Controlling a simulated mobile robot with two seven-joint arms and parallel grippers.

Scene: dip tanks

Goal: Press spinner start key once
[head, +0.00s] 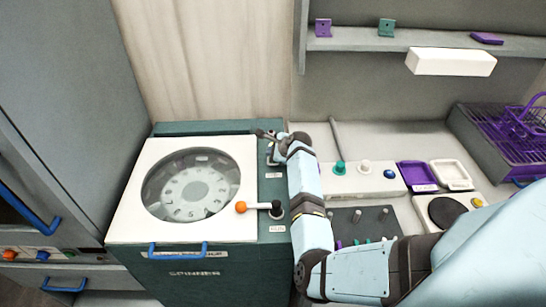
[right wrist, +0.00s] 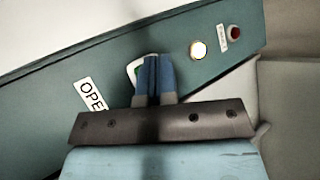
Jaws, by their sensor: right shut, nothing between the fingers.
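The spinner (head: 130,225) is a dark green cabinet with a white lid and a round window, at the left of the head view. My right gripper (head: 264,135) is over the right strip of its top, near the back. In the right wrist view its blue fingers (right wrist: 152,78) are shut and empty. They cover most of a pale key with a green part (right wrist: 134,70) on the green panel (right wrist: 50,112). I cannot tell whether the fingertips touch this key. My left gripper is not in view.
A lit yellowish lamp (right wrist: 198,49) and a red button (right wrist: 234,32) sit farther along the panel. A label reading "OPE" (right wrist: 91,94) is partly hidden. An orange-knobbed lever (head: 241,207) is on the spinner's front right. A purple basket (head: 520,122) stands at the right.

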